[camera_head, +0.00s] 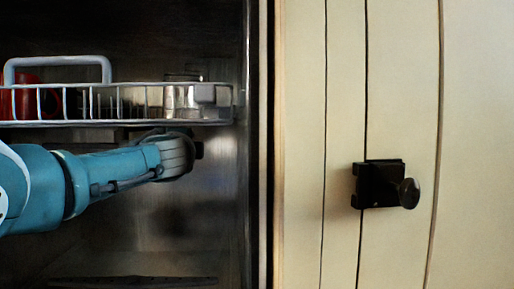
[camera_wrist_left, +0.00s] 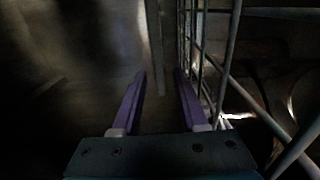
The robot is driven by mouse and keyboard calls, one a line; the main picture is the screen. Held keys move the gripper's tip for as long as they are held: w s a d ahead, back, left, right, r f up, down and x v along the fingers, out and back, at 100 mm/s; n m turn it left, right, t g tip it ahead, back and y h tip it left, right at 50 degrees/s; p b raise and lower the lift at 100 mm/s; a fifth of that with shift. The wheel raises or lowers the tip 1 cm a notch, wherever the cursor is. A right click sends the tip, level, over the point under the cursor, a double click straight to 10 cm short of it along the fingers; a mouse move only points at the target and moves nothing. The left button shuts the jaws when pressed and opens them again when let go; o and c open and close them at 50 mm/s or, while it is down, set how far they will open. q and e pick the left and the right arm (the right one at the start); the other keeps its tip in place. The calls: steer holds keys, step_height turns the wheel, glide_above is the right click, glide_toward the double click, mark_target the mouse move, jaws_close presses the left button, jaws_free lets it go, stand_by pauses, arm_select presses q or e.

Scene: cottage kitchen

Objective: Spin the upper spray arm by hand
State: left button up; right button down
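My left arm reaches into the dishwasher from the left in the head view, and its wrist is just under the upper rack (camera_head: 60,123). The left gripper's fingers are hidden there. In the left wrist view the two purple fingers of my left gripper (camera_wrist_left: 160,76) are apart. A grey bar (camera_wrist_left: 157,45), which looks like the upper spray arm, runs down from the top edge, its near end between the fingertips. Gaps show on both sides, and I see no clear contact. My right gripper is in neither view.
The upper rack holds a red item (camera_head: 27,97) and metallic ware (camera_head: 182,98). Rack wires (camera_wrist_left: 225,65) run close to the right finger. The steel side wall (camera_head: 225,190) is to the right of my wrist. A cream cupboard door with a black latch (camera_head: 378,185) stands outside.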

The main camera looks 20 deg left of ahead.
arm_select(q)
jaws_close()
stand_by(1.2)
